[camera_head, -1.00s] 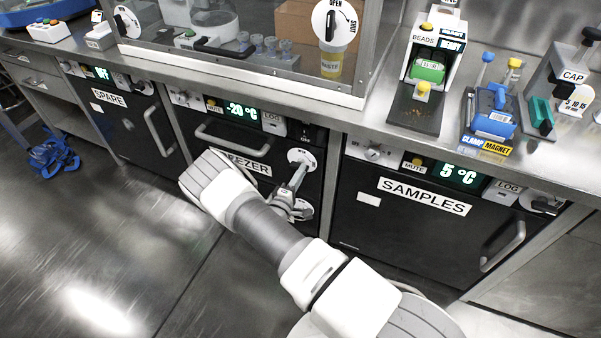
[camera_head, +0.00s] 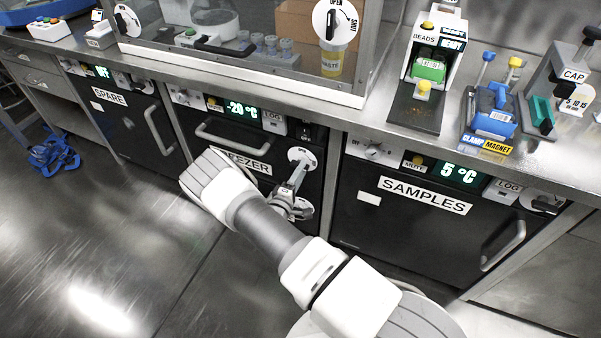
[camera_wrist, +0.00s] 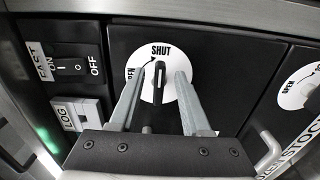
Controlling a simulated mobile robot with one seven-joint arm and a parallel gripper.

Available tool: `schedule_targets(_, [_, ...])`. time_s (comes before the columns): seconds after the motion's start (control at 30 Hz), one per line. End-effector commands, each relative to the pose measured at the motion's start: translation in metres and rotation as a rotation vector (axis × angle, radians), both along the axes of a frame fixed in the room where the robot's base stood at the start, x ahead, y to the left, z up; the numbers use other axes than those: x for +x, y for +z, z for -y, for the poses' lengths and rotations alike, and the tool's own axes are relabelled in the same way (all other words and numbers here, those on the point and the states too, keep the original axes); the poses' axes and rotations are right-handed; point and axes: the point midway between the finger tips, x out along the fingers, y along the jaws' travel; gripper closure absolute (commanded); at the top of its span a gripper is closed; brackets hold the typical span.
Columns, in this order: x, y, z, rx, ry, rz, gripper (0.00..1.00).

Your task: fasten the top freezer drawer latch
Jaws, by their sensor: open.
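The top freezer drawer latch is a white round dial (camera_head: 303,156) on the black freezer front (camera_head: 232,152), right of the FREEZER label. In the wrist view the dial (camera_wrist: 143,77) has SHUT at its top and OPEN at its left. Its dark handle (camera_wrist: 158,84) stands upright in that view, in line with the word SHUT. My gripper (camera_wrist: 164,72) is open, with one finger on each side of the handle and a gap to it. In the head view my gripper (camera_head: 294,180) reaches the dial and hides part of it.
A second dial (camera_wrist: 299,86) lies to the right in the wrist view, by a drawer handle (camera_wrist: 268,152). A LOG module (camera_wrist: 77,113) and a switch panel (camera_wrist: 75,65) are at left. The SAMPLES unit (camera_head: 400,235) stands right of the freezer, under the steel bench (camera_head: 380,119).

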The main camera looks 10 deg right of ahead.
Motion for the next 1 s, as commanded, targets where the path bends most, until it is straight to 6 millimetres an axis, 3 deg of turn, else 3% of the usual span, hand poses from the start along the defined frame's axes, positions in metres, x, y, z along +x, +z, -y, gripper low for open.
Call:
schedule_targets(0.27, [-0.018,0.001,-0.014,0.000,0.002,-0.003,0.53])
schedule_targets(0.7, [-0.103,0.001,-0.075,0.000,0.004,-0.003,0.53])
schedule_targets(1.0, [-0.137,0.001,-0.100,0.000,0.001,0.000,0.53])
